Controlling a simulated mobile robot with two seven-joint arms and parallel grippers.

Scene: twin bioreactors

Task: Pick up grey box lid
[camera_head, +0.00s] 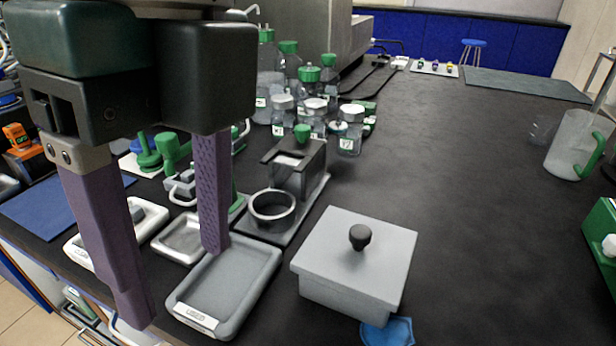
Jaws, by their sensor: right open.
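The grey box lid (335,236) lies flat on top of the grey box (335,297), at the lower middle of the head view. It has a dark round knob (360,236) at its centre. My right gripper (176,284) hangs down at the left of the view with its two purple fingers wide apart. Nothing is between the fingers. In the picture it is left of the box, over a grey tray, and apart from the lid. My left gripper is not in view.
A grey tray (235,290) lies left of the box. A holder with a metal ring (272,205) stands behind it. Several green-capped bottles (310,75) crowd further back. A blue item (388,332) lies at the box's front. The black bench (470,190) right of the box is clear.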

